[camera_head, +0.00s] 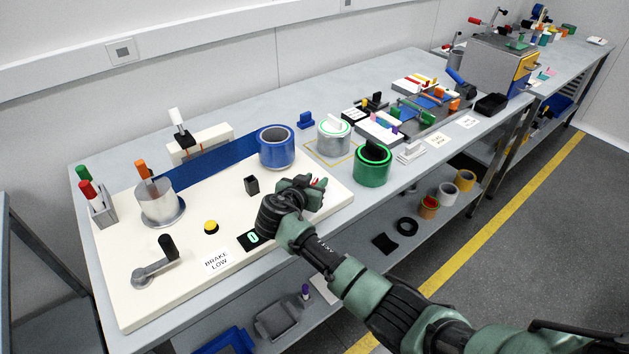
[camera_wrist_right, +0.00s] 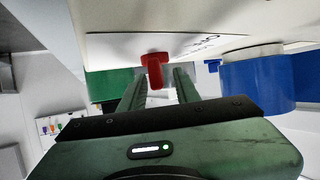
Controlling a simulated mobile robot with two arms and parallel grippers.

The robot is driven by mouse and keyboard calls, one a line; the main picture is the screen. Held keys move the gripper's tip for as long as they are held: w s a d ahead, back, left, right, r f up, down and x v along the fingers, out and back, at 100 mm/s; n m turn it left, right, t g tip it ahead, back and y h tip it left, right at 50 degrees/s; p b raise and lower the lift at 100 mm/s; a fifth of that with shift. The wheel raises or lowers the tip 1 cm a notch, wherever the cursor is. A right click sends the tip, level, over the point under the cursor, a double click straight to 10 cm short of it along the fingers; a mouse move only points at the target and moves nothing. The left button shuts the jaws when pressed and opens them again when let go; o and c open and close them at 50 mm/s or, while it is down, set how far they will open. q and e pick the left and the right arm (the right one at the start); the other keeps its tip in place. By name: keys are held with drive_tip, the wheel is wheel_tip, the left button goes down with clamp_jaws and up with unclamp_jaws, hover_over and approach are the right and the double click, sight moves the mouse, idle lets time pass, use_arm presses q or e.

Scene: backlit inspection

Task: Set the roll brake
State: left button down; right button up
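My right gripper (camera_head: 312,186) is low over the right end of the white board (camera_head: 335,200). In the right wrist view, its two fingers (camera_wrist_right: 160,88) are apart, with a red lever or knob (camera_wrist_right: 155,70) at their tips and a gap towards the right finger. In the head view only a small red bit (camera_head: 317,182) shows past the gripper. A blue roll (camera_head: 277,152) stands on the board behind the gripper, its blue web (camera_head: 215,163) running left to a metal spool (camera_head: 160,212). A card (camera_head: 216,260) reads "BRAKE LOW". My left gripper is out of view.
A crank (camera_head: 155,262), a yellow button (camera_head: 211,227), a small black post (camera_head: 252,186) and a black display (camera_head: 251,240) are on the board. Right of the board stand a white roll (camera_head: 333,136) and a green roll (camera_head: 372,168). More fixtures fill the bench further right.

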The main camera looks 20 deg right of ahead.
clamp_jaws()
